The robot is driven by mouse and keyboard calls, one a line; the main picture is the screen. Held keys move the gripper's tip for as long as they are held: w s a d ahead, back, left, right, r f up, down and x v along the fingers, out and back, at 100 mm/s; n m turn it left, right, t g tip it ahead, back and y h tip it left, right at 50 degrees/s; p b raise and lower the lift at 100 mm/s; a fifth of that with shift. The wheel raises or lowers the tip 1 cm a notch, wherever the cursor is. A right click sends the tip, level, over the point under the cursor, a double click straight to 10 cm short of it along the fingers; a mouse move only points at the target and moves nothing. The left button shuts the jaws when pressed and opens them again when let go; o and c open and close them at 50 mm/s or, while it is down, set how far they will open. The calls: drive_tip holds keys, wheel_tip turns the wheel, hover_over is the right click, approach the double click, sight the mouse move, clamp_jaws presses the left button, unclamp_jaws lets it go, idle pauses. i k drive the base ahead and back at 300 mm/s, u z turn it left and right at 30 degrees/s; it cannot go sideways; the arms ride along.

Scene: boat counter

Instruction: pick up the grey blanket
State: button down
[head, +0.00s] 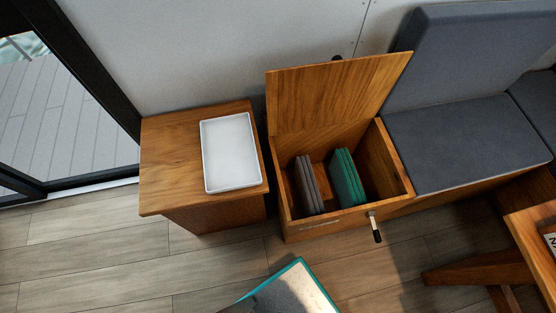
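The grey blanket (309,185) is folded and stands on edge in the left part of an open wooden storage box (293,228). A green folded blanket (348,178) stands beside it to the right, with a gap between them. The box's lid (335,95) is raised and leans back towards the wall. My gripper is not in view. The lower parts of both blankets are partly hidden by the box's front wall.
A wooden cabinet (168,160) with a white tray (230,153) on top stands left of the box. A grey cushioned bench (465,140) adjoins it on the right. A dark latch (376,230) sticks out at the box front. A wooden table (535,232) stands at lower right.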

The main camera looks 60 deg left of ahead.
sight(312, 204)
drive_tip(key=u, duration=3.25)
drive_tip(key=k, duration=0.55)
drive_tip(key=z, duration=1.5)
drive_tip(key=k, duration=1.25)
drive_tip(key=z, duration=0.75)
drive_tip(key=i, duration=1.5)
drive_tip(key=u, duration=0.35)
